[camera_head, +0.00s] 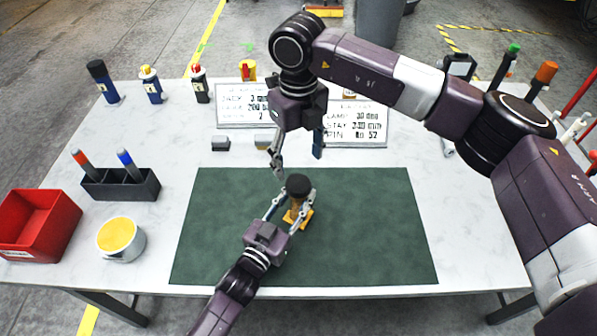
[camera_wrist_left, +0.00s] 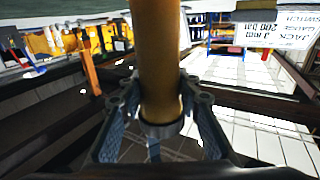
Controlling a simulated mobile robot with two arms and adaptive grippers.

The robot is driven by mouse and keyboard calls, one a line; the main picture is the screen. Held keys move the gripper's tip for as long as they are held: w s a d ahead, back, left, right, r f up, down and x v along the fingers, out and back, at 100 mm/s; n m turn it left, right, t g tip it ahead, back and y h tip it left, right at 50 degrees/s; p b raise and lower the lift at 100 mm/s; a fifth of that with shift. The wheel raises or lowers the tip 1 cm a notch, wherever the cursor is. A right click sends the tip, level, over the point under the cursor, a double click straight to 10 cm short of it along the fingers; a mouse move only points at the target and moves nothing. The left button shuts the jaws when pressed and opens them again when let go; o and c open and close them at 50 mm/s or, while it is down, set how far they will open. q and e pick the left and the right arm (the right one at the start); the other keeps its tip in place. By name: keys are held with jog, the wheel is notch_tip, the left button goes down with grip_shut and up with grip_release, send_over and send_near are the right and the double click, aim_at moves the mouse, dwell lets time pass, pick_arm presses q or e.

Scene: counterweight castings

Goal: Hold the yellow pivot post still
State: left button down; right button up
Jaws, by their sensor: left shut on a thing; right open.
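The yellow pivot post (camera_head: 295,206) stands on the green mat, with a black cap (camera_head: 298,184) on top and a yellow-orange base (camera_head: 298,218). My left gripper (camera_head: 292,199) reaches in from below and is shut on the post.
The green mat (camera_head: 370,230) is otherwise clear. Left of it are a red bin (camera_head: 38,228), a dark holder (camera_head: 120,186) with two markers and a yellow-topped round tub (camera_head: 121,238). Two signs (camera_head: 243,110) (camera_head: 365,122) and small grey blocks (camera_head: 220,143) lie behind.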

jog(key=shift+r, duration=2.3)
pick_arm(q)
jog(key=c, duration=1.4)
grip_release()
jog(key=shift+o, duration=0.2)
jog(key=v, duration=1.2)
